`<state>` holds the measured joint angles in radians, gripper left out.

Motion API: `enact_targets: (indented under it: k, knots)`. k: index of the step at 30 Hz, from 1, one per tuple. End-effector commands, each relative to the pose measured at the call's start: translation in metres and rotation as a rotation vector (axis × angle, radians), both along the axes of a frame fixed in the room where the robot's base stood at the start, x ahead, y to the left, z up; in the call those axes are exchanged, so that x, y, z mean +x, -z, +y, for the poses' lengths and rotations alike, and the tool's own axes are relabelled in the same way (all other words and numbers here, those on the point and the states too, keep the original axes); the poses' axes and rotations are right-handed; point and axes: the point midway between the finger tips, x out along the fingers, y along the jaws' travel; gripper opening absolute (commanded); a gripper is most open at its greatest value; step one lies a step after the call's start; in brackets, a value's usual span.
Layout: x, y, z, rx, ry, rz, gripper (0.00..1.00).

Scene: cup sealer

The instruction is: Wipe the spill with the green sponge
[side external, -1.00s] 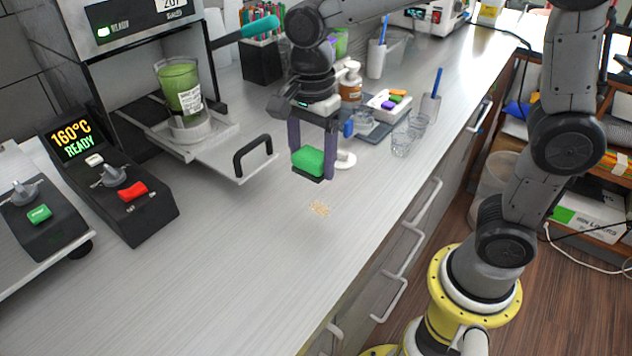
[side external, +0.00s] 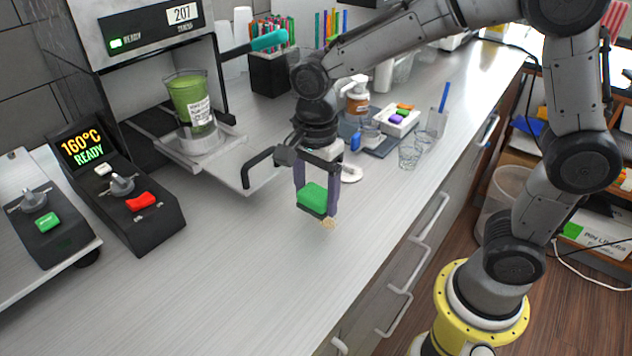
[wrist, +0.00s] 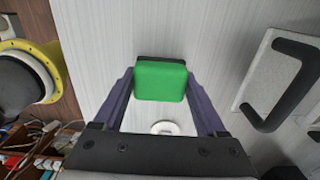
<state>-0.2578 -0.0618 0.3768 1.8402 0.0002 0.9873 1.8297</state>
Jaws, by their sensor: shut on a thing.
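The green sponge (side external: 312,196) has a dark underside and is held between the fingers of my gripper (side external: 316,200). It also shows in the wrist view (wrist: 160,81), between the two purple fingers (wrist: 160,92). The spill (side external: 328,223) is a small tan patch of crumbs on the counter. It shows at the lower right edge of the sponge, and part of it seems hidden behind or under the sponge. The sponge is low over the counter; I cannot tell whether it touches. The spill is not visible in the wrist view.
The sealer's tray with a black handle (side external: 262,168) juts out just left of my gripper. A white round piece (side external: 350,174) stands close behind. Glasses (side external: 410,152) and a tray with a white sponge box (side external: 398,120) lie further back. The counter in front is clear.

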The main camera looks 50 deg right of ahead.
Motion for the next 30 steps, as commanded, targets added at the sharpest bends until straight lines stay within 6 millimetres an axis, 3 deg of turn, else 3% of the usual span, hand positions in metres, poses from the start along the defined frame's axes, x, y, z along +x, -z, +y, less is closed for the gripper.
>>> enact_targets:
  k: [9,10,11,22,30]
  knots:
    - [-0.002,0.033,0.0,0.0,-0.001,0.001,0.3]
    - [-0.005,0.03,0.0,0.001,-0.001,-0.002,0.3]
    - [-0.008,0.031,0.0,0.0,-0.001,-0.001,0.22]
    - [-0.043,0.034,0.0,0.0,-0.001,0.002,0.22]
    - [-0.014,0.033,0.0,0.0,0.0,0.001,0.22]
